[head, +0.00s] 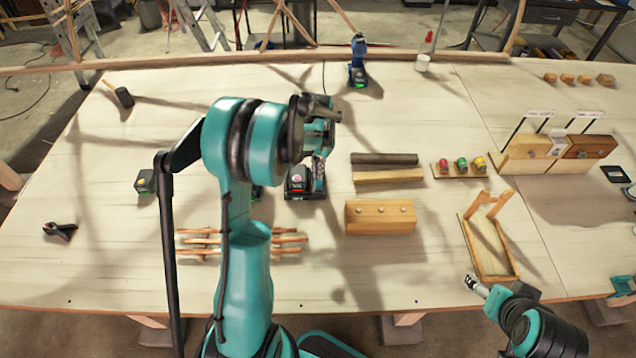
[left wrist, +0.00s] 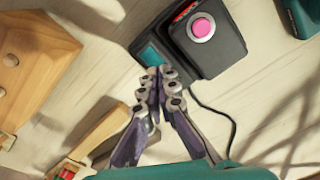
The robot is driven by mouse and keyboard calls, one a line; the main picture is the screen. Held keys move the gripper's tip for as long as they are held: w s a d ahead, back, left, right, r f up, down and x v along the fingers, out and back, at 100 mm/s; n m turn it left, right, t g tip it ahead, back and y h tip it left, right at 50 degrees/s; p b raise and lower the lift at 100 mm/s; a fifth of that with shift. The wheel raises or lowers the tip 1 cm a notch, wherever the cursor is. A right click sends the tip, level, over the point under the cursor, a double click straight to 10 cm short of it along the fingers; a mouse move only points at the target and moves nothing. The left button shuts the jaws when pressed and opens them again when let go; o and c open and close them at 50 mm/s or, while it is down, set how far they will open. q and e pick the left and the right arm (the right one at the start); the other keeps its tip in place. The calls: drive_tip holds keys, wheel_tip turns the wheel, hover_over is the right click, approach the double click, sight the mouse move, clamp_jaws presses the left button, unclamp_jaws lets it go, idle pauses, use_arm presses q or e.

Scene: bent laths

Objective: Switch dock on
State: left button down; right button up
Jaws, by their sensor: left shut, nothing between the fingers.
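The dock (head: 298,186) is a black box with a red light, lying on the table near the middle, partly behind my left gripper. In the left wrist view the dock (left wrist: 222,58) shows a round pink button (left wrist: 202,28), a red-lit strip (left wrist: 184,12) and a teal panel (left wrist: 152,54). My left gripper (head: 319,172) is shut and empty. In the left wrist view its fingertips (left wrist: 160,76) overlap the dock's edge beside the teal panel; whether they touch is unclear. My right gripper (head: 475,284) is far off at the front right, its jaws too small to judge.
A wooden block with bolts (head: 380,217) lies right of the dock, with dark and light bars (head: 388,177) behind it. Sticks (head: 200,241) lie front left. A black cable (left wrist: 212,108) runs from the dock. A wooden frame (head: 490,250) stands at right.

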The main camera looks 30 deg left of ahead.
sight(319, 181)
use_arm(q)
drive_tip(key=shift+f+b, duration=0.85)
drive_tip(key=shift+f, duration=0.2)
drive_tip(key=shift+r, duration=0.1)
idle(0.3)
drive_tip(key=shift+r+p, duration=2.3)
drive_tip(key=shift+r, duration=1.15)
drive_tip(key=shift+s+d+r, duration=0.1)
drive_tip(key=shift+d+r, duration=0.05)
drive_tip(key=shift+d, duration=0.1)
drive_tip(key=s+d+r+t+b, duration=0.3)
drive_tip(key=s+d+r+b, duration=0.2)
drive_tip(key=s+d, duration=0.25)
drive_tip(key=s+d+f+t+b, duration=0.3)
drive_tip(key=s+d, duration=0.4)
drive_tip(key=s, duration=0.4)
drive_tip(key=shift+d+t+b, duration=0.25)
drive_tip(key=shift+t+b, duration=0.25)
drive_tip(key=shift+b, duration=0.65)
